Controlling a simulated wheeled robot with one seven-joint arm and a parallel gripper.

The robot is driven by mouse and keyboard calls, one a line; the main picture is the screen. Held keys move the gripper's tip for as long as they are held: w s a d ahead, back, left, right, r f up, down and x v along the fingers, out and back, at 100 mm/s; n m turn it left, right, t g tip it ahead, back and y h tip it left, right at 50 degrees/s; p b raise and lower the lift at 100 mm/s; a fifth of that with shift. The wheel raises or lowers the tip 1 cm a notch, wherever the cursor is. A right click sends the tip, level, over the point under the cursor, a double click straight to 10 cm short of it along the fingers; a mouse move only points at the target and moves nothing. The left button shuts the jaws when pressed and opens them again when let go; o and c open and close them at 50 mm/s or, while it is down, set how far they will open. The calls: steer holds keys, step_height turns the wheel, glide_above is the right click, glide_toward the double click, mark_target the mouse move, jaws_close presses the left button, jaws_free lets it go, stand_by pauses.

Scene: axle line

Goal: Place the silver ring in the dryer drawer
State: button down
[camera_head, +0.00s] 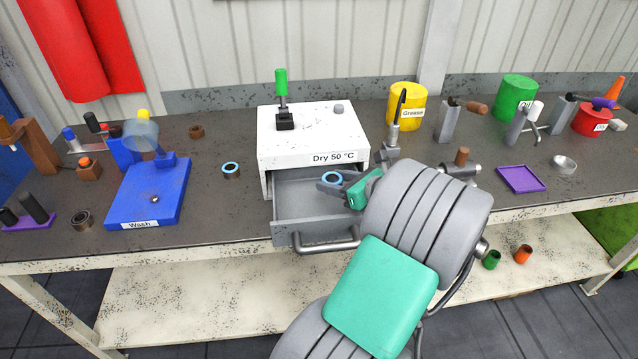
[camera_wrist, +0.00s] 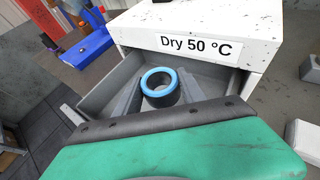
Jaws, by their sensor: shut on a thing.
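A ring (camera_head: 332,184) with a light blue rim and a greyish body is between the fingers of my gripper (camera_head: 340,186). It also shows in the wrist view (camera_wrist: 162,101), upright, with one finger on each side. My gripper (camera_wrist: 160,92) is shut on it. The dryer drawer (camera_head: 290,218) is pulled out below the white "Dry 50 °C" box (camera_head: 290,146). The ring is within the drawer's outline; whether it touches the floor I cannot tell. The drawer also shows in the wrist view (camera_wrist: 105,85). My gripper hides its right part.
A similar blue-rimmed ring (camera_head: 231,174) stands left of the dryer. A dark metal ring (camera_head: 81,222) lies beside the blue wash station (camera_head: 125,205). The drawer handle (camera_head: 325,246) juts over the bench front. A purple tray (camera_head: 522,180) and tool stands are at the right.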

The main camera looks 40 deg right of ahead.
steer(key=x, duration=0.3)
steer(key=shift+w+f, duration=0.15)
steer(key=shift+w, duration=0.05)
steer(key=w+f, duration=0.2)
steer(key=w, duration=0.1)
steer(key=shift+a+f, duration=0.1)
steer(key=shift+f, duration=0.05)
steer(key=shift+s, duration=0.15)
steer(key=shift+f, duration=0.55)
steer(key=c, duration=0.7)
jaws_free()
